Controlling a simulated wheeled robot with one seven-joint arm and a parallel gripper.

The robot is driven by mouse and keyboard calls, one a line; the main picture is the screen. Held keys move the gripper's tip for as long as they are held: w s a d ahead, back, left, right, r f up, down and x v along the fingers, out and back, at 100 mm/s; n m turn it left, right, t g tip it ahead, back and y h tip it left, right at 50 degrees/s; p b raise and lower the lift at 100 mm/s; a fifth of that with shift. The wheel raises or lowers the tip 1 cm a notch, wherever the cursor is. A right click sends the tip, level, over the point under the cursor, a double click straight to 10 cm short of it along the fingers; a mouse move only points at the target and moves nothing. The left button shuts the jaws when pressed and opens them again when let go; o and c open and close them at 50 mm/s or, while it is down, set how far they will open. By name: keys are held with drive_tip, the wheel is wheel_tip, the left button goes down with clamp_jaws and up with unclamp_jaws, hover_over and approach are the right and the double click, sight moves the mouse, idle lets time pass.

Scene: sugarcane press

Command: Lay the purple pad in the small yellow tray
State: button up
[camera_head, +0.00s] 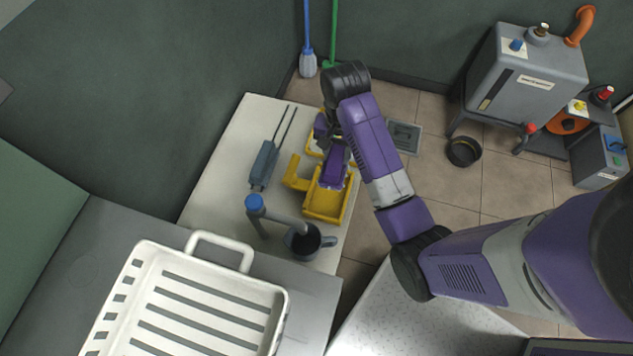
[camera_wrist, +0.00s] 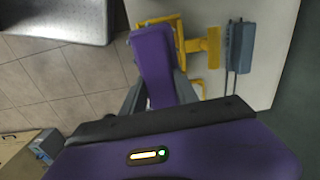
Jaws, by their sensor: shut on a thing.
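My gripper (camera_wrist: 158,92) is shut on the purple pad (camera_wrist: 153,60), with one dark finger on each side of it. In the head view the pad (camera_head: 334,168) hangs lengthwise from my gripper (camera_head: 333,148), its far end over the yellow tray (camera_head: 323,214). The tray sits on the pale table and has a bent yellow handle at its left. In the wrist view the pad hides much of the tray (camera_wrist: 178,30). I cannot tell whether the pad touches the tray.
A grey two-pronged tool (camera_head: 263,165) lies left of the tray on the table (camera_head: 228,155). A dark mug (camera_head: 304,241) and a blue-capped grey piece (camera_head: 256,206) stand in front. Another yellow piece (camera_head: 313,143) is partly hidden behind my gripper. A white slotted basket (camera_head: 190,305) is nearer.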

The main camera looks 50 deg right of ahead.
drive_tip(key=shift+f, duration=0.1)
wheel_tip(320, 180, down, 20)
drive_tip(key=b, duration=0.4)
idle(0.3)
drive_tip(key=o, duration=1.2)
